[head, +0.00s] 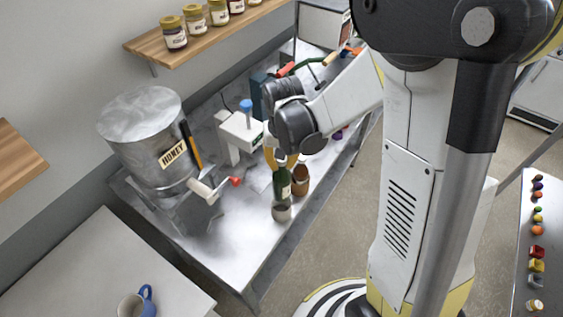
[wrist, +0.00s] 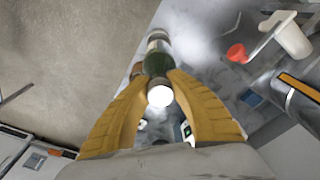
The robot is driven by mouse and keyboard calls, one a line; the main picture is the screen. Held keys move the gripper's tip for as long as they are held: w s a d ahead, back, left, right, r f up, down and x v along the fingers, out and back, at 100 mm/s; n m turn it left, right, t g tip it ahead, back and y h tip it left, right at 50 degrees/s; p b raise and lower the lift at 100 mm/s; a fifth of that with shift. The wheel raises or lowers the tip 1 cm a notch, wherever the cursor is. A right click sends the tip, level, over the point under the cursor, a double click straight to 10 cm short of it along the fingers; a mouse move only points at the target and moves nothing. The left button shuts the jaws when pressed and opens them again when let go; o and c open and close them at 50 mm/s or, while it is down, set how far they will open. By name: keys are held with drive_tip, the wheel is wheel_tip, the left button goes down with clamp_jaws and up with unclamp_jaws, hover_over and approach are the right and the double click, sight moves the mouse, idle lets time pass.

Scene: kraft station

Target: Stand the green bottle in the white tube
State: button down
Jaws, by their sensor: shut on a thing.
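The green bottle (head: 283,180), with a pale label, is upright on the near part of the metal bench in the head view. My gripper (head: 275,160) is shut on its upper end from above. The short whitish-grey tube (head: 282,213) is directly below the bottle, in line with it. The bottle's base meets the tube's mouth; I cannot tell whether it is inside or just above. In the wrist view the yellow fingers of my gripper (wrist: 160,95) close around the bottle's top, and the green body (wrist: 157,63) extends away beyond them.
A brown jar (head: 301,178) stands close right of the bottle. A honey tank (head: 142,140) with a red-handled tap (head: 234,182) is on the left. A white device with a blue top (head: 241,130) stands behind. The bench's front left (head: 235,250) is clear.

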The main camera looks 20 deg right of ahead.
drive_tip(key=shift+w+r, duration=0.15)
drive_tip(key=shift+f+b, duration=0.55)
drive_tip(key=shift+f, duration=0.15)
wheel_tip(320, 180, down, 6)
drive_tip(key=b, duration=0.5)
drive_tip(key=shift+f+b, duration=0.4)
drive_tip(key=shift+b, duration=0.4)
drive_tip(key=shift+f+b, duration=0.7)
drive_tip(key=shift+f, duration=0.3)
idle(0.5)
drive_tip(key=shift+f+b, duration=0.95)
drive_tip(key=shift+b, duration=0.25)
